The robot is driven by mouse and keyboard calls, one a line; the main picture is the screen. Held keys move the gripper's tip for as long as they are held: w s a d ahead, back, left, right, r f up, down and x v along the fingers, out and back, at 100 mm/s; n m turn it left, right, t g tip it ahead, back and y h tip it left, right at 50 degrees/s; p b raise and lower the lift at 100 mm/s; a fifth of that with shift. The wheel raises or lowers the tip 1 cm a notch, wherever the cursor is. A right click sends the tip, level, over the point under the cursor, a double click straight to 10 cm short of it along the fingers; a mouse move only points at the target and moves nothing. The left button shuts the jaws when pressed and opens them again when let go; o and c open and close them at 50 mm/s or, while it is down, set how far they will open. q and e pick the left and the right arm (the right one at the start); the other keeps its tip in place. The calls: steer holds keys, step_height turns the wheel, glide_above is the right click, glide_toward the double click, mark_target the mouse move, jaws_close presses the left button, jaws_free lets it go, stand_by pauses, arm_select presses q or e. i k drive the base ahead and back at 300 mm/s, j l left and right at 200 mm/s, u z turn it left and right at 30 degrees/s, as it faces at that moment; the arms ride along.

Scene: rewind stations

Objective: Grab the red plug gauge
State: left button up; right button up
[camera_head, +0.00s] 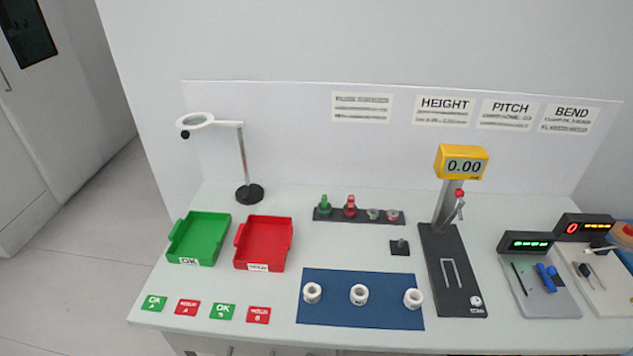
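The red plug gauge (350,205) stands upright in a dark rack (362,217) at the back middle of the white table. A green plug gauge (325,204) stands just to its left in the same rack. Two shorter pieces, one with a green part (373,214) and one with a red part (392,215), sit to its right. Neither of my grippers shows in the head view.
A green tray (172,252) and a red tray (238,257) lie at left, behind green and red cards. A blue mat (385,315) with three white rings lies in front. A height gauge (452,275) stands right of the rack. A magnifier lamp (249,192) stands at back left.

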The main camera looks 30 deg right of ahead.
mark_target(351, 199)
steer(key=i+j+z, duration=0.6)
steer(key=i+j, duration=0.2)
